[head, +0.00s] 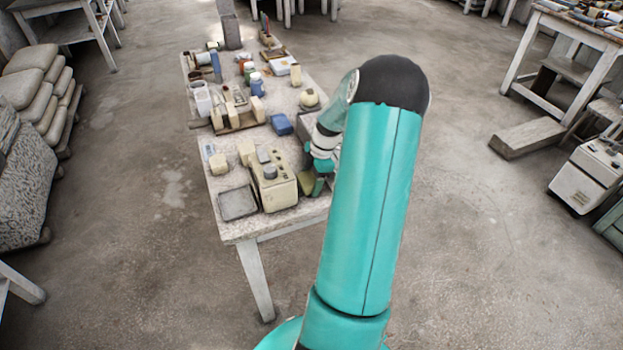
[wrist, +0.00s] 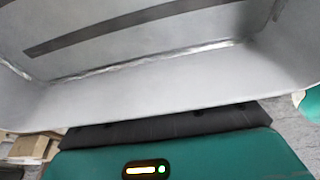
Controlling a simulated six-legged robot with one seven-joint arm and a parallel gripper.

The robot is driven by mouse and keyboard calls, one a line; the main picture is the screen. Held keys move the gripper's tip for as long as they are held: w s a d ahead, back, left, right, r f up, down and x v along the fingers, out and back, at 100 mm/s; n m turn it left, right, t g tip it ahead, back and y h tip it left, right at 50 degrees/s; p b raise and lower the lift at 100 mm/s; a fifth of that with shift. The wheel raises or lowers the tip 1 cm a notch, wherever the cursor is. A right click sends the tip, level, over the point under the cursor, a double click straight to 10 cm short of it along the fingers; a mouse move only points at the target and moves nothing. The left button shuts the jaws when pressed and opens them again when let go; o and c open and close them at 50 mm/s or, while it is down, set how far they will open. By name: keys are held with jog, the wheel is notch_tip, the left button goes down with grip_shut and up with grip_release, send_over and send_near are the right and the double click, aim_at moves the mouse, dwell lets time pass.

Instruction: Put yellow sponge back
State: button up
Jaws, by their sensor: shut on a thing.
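In the head view my gripper (head: 318,182) is low at the table's near right edge, partly hidden by my own arm. It is shut on a small yellow-green block (head: 308,181), which looks like the yellow sponge, though it is small and partly covered. The sponge cannot be made out in the wrist view. A grey, open container with pale walls (wrist: 170,98) and a dark stripe fills most of the wrist view, close to my gripper.
A beige box-shaped device (head: 279,194) stands just left of my gripper. A grey shallow tray (head: 238,203) lies at the table's near left corner. A blue block (head: 281,124) and several jars and tools crowd the table (head: 218,172) farther back.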

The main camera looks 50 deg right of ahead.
jog(key=shift+s+a+f, duration=0.1)
jog(key=shift+f, duration=0.3)
